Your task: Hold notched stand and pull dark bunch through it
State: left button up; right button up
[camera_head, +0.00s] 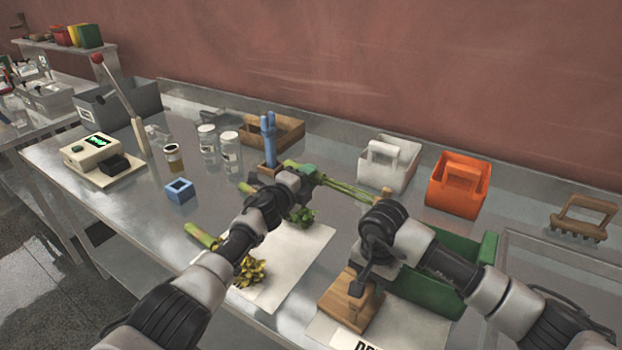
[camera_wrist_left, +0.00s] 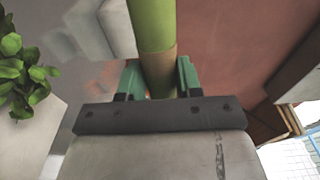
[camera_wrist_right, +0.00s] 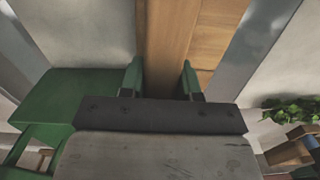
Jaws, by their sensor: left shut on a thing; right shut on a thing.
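The wooden notched stand (camera_head: 345,303) is at the front right of the bench. My right gripper (camera_head: 362,277) is shut on its upright wooden part, which fills the middle of the right wrist view (camera_wrist_right: 168,45). My left gripper (camera_head: 306,178) is shut on a bundle of green stems (camera_head: 345,188) above the bench, apart from the stand. In the left wrist view a tan band (camera_wrist_left: 158,75) wraps the bundle between the fingers. A dark green leafy bunch (camera_head: 300,217) shows at the white sheet's far edge, partly behind my left arm. The stand's notch is hidden.
A yellow-flowered bunch (camera_head: 250,272) lies on the white sheet (camera_head: 290,262). A green box (camera_head: 432,293) is beside the stand. A wooden holder with blue-handled tool (camera_head: 268,140) stands behind. White (camera_head: 390,165) and orange (camera_head: 458,187) caddies stand at the back right.

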pick_arm(q)
jog(key=shift+w+a, duration=0.85)
jog(key=shift+a, duration=0.1)
jog(key=shift+w+a+r, duration=0.2)
jog(key=shift+a+r, duration=0.05)
jog(key=shift+r, duration=0.95)
jog(key=shift+w+a+r, duration=0.25)
jog(key=shift+a+r, duration=0.05)
jog(key=shift+r, duration=0.85)
jog(key=shift+w+a+r, duration=0.2)
jog(key=shift+a+r, duration=0.05)
jog(key=shift+r, duration=0.95)
pick_arm(e)
jog(key=o, duration=1)
